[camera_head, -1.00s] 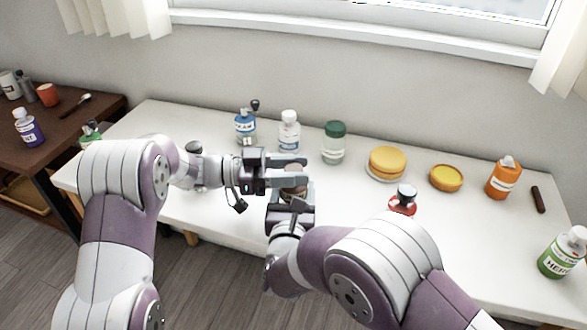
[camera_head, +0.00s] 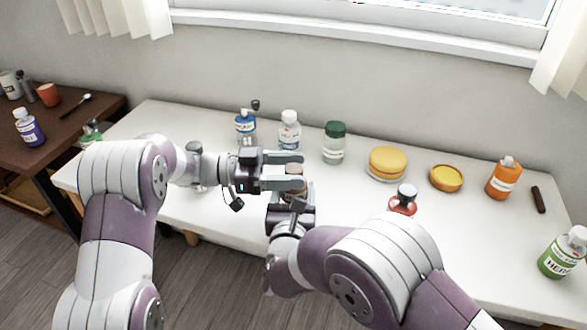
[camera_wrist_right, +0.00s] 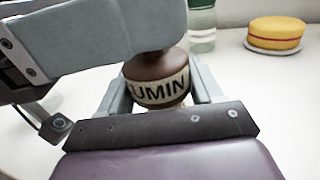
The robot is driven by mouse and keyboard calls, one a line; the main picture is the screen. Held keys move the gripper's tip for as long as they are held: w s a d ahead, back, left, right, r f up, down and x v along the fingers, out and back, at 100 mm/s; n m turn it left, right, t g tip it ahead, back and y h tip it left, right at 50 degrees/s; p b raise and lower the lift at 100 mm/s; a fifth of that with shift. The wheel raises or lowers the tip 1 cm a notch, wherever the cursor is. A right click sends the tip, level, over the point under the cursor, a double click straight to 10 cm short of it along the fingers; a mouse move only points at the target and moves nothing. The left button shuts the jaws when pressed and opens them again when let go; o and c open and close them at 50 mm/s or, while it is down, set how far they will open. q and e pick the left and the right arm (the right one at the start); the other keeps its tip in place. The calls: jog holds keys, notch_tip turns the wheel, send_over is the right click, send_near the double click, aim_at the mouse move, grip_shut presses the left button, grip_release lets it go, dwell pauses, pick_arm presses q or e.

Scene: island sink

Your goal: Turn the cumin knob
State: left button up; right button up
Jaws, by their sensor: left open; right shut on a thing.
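The brown cumin jar (camera_wrist_right: 158,88), with a pale label reading "UMIN", stands on the white table between the fingers of my right gripper (camera_wrist_right: 160,98). My right gripper is shut on the jar's body; it also shows in the head view (camera_head: 293,196). My left gripper (camera_head: 303,171) is open, with its fingers level at the top of the jar. In the right wrist view a left finger (camera_wrist_right: 100,35) crosses over the jar's top and hides the knob. In the head view only a small part of the jar (camera_head: 294,169) shows between the fingers.
Behind stand a blue bottle (camera_head: 245,128), a white bottle (camera_head: 289,131) and a green-capped jar (camera_head: 334,143). To the right are a yellow cake (camera_head: 387,162), a yellow dish (camera_head: 446,178), a red shaker (camera_head: 403,202) and an orange bottle (camera_head: 504,178).

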pick_arm(q)
jog(key=a, duration=1.1)
jog(key=shift+a, duration=0.15)
jog(key=shift+o, duration=0.2)
